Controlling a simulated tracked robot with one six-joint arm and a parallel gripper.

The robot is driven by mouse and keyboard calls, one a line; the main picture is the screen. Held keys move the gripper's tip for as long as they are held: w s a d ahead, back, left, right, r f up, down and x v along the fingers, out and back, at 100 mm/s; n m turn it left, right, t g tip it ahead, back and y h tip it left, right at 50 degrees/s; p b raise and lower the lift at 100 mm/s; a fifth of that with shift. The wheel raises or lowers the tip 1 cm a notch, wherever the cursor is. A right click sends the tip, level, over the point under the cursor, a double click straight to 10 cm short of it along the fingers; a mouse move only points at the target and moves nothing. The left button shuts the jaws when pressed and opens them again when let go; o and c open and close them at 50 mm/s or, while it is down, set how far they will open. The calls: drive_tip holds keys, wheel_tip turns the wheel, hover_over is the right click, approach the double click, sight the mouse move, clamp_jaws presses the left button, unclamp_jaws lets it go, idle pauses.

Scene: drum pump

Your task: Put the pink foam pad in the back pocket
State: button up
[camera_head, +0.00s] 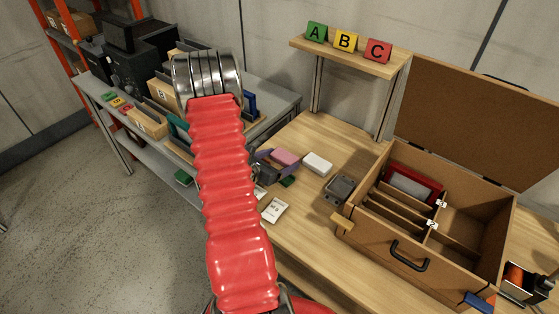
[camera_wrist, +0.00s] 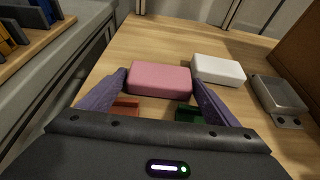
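The pink foam pad (camera_head: 286,156) lies flat on the wooden table. In the wrist view the pink foam pad (camera_wrist: 160,79) is between and just ahead of the two purple fingertips. My gripper (camera_wrist: 160,80) is open, with one fingertip close to each end of the pad; I cannot tell whether they touch it. In the head view my gripper (camera_head: 277,164) is partly hidden behind my red arm. The open brown case (camera_head: 385,255) stands at the right, with dividers inside. A red-framed grey piece (camera_head: 412,185) sits in its back left part. I cannot tell which compartment is the back pocket.
A white block (camera_head: 318,163) lies right of the pad, and a grey metal box (camera_head: 340,188) stands between it and the case. A green piece (camera_wrist: 188,114) and an orange piece (camera_wrist: 125,108) lie under my gripper. A raised shelf (camera_head: 350,57) holds A, B, C blocks.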

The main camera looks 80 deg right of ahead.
drive_tip(key=shift+o, duration=1.3)
drive_tip(key=shift+r, duration=0.1)
drive_tip(key=v, duration=1.2)
